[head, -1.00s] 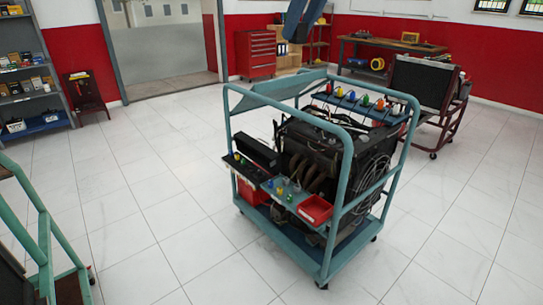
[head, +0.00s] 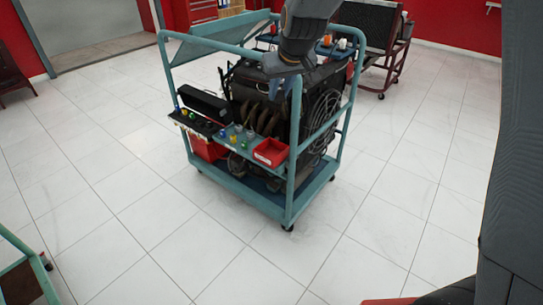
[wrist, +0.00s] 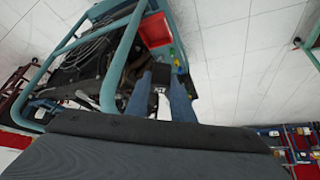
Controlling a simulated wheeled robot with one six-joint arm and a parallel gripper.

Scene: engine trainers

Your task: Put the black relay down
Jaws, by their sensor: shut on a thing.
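My gripper (wrist: 160,96) shows in the wrist view as two blue fingers, shut on a small dark thing between them, the black relay (wrist: 154,102). The relay is small and partly hidden by the fingers. In the wrist view the gripper is over or near the side of the teal engine trainer cart (wrist: 112,75), below the red tray (wrist: 155,30) in the picture.
The cart carries an engine, a red tray (head: 270,152) and a shelf (head: 226,138) with several small coloured parts. A black box (head: 204,104) stands at the shelf's left. Teal rails and posts surround the engine. A radiator stand (head: 378,45) is behind.

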